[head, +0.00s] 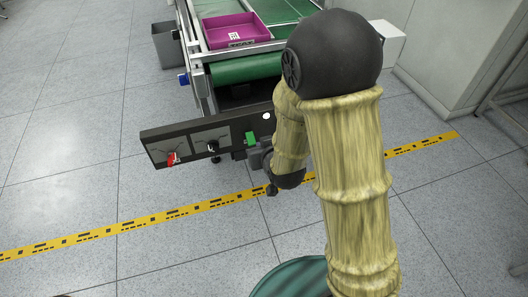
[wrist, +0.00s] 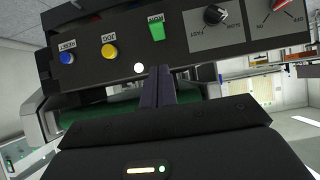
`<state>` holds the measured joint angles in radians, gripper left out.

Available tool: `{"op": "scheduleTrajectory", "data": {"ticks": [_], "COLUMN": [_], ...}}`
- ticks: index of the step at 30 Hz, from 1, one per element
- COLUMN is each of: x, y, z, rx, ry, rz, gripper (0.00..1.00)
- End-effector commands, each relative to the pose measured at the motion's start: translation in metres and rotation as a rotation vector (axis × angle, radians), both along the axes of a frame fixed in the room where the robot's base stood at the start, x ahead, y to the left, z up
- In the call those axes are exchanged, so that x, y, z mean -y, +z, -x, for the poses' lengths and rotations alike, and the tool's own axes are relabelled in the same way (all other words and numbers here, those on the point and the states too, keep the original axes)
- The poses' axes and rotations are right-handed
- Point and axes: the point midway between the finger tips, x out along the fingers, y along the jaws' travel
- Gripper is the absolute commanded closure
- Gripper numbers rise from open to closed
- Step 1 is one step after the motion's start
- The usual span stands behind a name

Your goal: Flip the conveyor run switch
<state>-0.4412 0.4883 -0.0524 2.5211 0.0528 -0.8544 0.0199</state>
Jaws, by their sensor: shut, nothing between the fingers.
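The run switch is a green rocker (wrist: 157,30) on a dark control panel (wrist: 100,40); its label, upside down in the wrist view, seems to read RUN. The green switch (head: 250,139) also shows in the head view, near the right part of the panel (head: 180,135). My gripper (wrist: 160,70) is shut and empty, its fingertips just below the green switch in the wrist view and apart from it in the picture. Whether they touch the panel I cannot tell. In the head view my gripper (head: 257,158) is partly hidden by my arm.
The panel also has a yellow button (wrist: 109,51), a blue button (wrist: 67,57), a white round light or button (wrist: 139,67), a black knob (wrist: 214,14) and a red knob (head: 172,160). Behind it, a green conveyor (head: 245,68) carries a magenta tray (head: 215,37). Floor in front is clear.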

Motion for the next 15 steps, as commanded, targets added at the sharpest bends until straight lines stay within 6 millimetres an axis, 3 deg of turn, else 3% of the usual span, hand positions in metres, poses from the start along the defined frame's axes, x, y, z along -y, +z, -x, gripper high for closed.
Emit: {"op": "scheduleTrajectory", "data": {"ticks": [15], "x": [0.005], "y": [0.003], "z": [0.018], "rx": [-0.002], "ry": [0.002], "rz": [0.000], "gripper": [1.00]}}
